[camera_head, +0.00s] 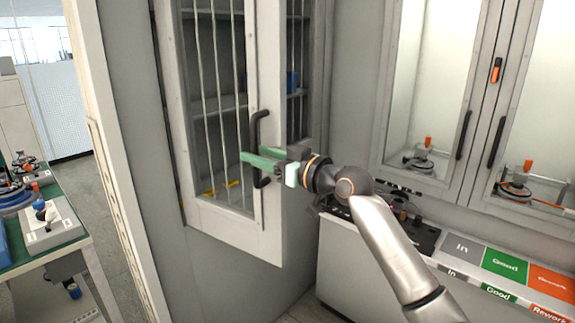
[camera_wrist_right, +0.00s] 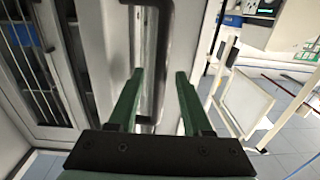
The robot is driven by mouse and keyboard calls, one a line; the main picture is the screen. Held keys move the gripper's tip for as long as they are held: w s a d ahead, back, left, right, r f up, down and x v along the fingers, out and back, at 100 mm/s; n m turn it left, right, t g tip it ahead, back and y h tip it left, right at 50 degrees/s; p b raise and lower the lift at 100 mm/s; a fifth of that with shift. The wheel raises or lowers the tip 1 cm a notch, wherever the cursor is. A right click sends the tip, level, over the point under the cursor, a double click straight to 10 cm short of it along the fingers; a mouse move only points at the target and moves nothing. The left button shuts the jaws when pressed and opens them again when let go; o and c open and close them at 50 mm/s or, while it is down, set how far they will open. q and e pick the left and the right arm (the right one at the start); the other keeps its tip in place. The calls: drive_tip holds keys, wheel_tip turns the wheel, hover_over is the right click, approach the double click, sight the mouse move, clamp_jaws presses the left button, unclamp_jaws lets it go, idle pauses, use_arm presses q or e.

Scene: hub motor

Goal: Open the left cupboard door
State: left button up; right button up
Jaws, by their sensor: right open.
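The left cupboard door (camera_head: 221,215) is a grey framed panel with a barred window, at left centre in the head view. It appears to stand a little ajar, its right edge out from the cupboard. Its black vertical bar handle (camera_head: 256,130) is near that right edge. My right gripper (camera_head: 266,160), with green fingers, is at the handle's lower half. In the right wrist view the open fingers (camera_wrist_right: 160,78) lie either side of the handle (camera_wrist_right: 157,50), with gaps visible; I cannot tell whether either finger touches it. My left gripper is not in view.
A workbench (camera_head: 420,262) with coloured In, Good and Rework areas stands at right, below glass-fronted cabinets (camera_head: 428,100). A pale post (camera_head: 98,130) and a green-topped table (camera_head: 62,245) with parts are at left.

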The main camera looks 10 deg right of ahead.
drive_tip(key=b+v, duration=0.2)
drive_tip(key=v, duration=0.9)
drive_tip(key=s+d+f+m+h, duration=0.1)
drive_tip(key=s+f+m+h, duration=0.15)
drive_tip(key=f, duration=1.25)
drive_tip(key=s+d+f+m+h, duration=0.1)
drive_tip(key=s+f+m+h, duration=0.15)
drive_tip(key=f, duration=1.25)
drive_tip(key=s+d+f+g+h+p, duration=0.1)
drive_tip(key=s+f+g+h, duration=0.1)
drive_tip(key=s+f, duration=0.8)
drive_tip(key=s+d+f+m+g+h, duration=0.1)
drive_tip(key=s+f+g+h, duration=0.1)
drive_tip(key=s+f, duration=0.9)
drive_tip(key=s, duration=0.4)
drive_tip(key=shift+p, duration=0.35)
drive_tip(key=shift+a+g, duration=0.1)
drive_tip(key=shift+g, duration=0.2)
